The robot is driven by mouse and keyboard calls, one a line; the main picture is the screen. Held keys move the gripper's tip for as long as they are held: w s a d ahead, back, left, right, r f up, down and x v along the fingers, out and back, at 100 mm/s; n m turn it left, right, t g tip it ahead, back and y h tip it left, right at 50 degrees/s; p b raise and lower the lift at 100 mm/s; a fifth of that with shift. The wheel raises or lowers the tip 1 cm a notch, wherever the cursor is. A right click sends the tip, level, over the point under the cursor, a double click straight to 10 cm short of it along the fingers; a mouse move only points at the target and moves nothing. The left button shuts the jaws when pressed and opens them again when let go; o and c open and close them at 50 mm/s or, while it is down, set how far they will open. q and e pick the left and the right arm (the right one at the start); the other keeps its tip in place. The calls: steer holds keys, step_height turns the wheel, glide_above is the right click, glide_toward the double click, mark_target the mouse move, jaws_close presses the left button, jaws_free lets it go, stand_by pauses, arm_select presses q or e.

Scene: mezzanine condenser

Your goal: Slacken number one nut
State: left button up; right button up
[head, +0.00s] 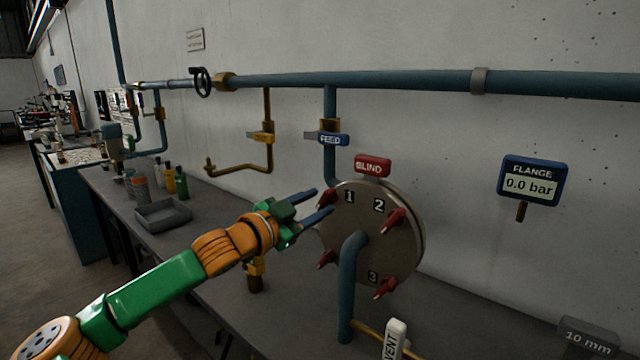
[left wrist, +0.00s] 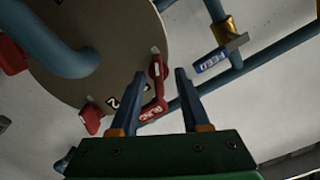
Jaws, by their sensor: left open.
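The round grey blind flange (head: 350,225) carries several red winged nuts, with painted numbers 1, 2 and 3 beside some of them. Nut one (head: 328,197) is at the upper left of the disc, partly hidden by my left gripper (head: 324,201). My left gripper is open, its two fingers pointing at that nut. In the left wrist view, a red nut (left wrist: 158,76) shows between the fingertips (left wrist: 160,73), closer to the left finger; I cannot tell whether they touch. Nut two (head: 395,219) is on the upper right and nut three (head: 385,289) at the bottom.
A blue pipe (head: 348,290) stands in front of the disc. A red BLIND sign (head: 373,166) sits above it, and a blue FEED tag (head: 333,140) hangs behind. The FLANGE display (head: 531,184) reads 0.0 bar. A grey tray (head: 163,216) and bottles stand on the bench's left.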

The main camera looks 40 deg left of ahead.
arm_select(q)
steer(key=shift+w+d+r, duration=0.1)
steer(key=shift+w+d, duration=0.05)
steer(key=shift+w, duration=0.35)
arm_select(e)
steer(key=shift+r, duration=0.55)
arm_select(q)
jaws_close()
arm_select(e)
steer(key=shift+a, duration=0.1)
